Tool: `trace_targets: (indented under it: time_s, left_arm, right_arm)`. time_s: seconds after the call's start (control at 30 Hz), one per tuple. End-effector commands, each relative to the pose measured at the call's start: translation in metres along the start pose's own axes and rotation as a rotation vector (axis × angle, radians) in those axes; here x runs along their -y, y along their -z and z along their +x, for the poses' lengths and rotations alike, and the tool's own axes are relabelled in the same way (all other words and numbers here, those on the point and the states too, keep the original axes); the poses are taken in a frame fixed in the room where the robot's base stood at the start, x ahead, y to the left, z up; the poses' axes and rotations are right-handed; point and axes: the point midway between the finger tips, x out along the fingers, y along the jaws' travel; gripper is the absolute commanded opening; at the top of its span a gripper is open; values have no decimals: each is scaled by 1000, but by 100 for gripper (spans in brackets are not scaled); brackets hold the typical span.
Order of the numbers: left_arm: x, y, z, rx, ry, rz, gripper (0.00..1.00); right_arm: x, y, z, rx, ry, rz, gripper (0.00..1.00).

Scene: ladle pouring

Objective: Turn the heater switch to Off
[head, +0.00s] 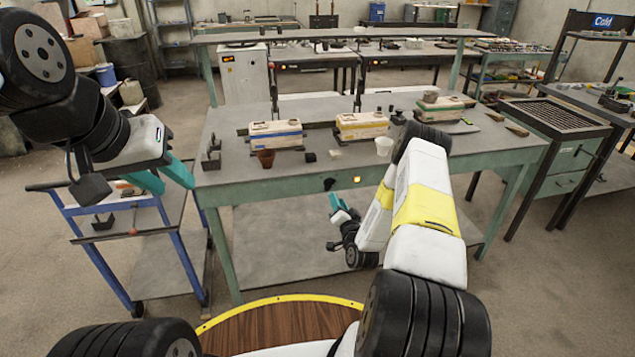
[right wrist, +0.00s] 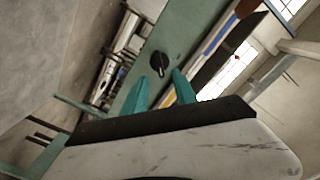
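The heater switch is a black knob (head: 329,184) on the front green edge of the middle workbench, left of a glowing amber light (head: 357,180). In the right wrist view the knob (right wrist: 157,62) shows just beyond the fingertips; I cannot tell its exact setting. My right gripper (head: 336,202) is just below the knob in the head view. In the right wrist view the teal fingers (right wrist: 163,82) are apart with nothing between them, and no contact with the knob is visible. My left gripper (head: 168,176) is open and empty, above the blue cart at left.
The workbench (head: 225,175) carries several boxes, a terracotta pot (head: 265,158) and a white cup (head: 384,146) near its front. A blue cart (head: 160,245) stands at left and a grated station (head: 555,115) at right. The space before the switch is clear except for my right arm.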

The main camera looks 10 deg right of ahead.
Motion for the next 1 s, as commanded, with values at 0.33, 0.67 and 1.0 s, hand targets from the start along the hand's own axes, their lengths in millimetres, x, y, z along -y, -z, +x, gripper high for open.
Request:
trace_targets:
  time_s: [0.33, 0.67, 1.0]
  left_arm:
    - [0, 0, 0, 0, 0, 0, 36]
    - [0, 0, 0, 0, 0, 0, 36]
    - [0, 0, 0, 0, 0, 0, 36]
  right_arm:
    - [-1, -1, 38, -11, 6, 5, 34]
    - [-1, -1, 74, -9, 3, 6, 34]
    - [-2, -1, 76, -8, 2, 7, 22]
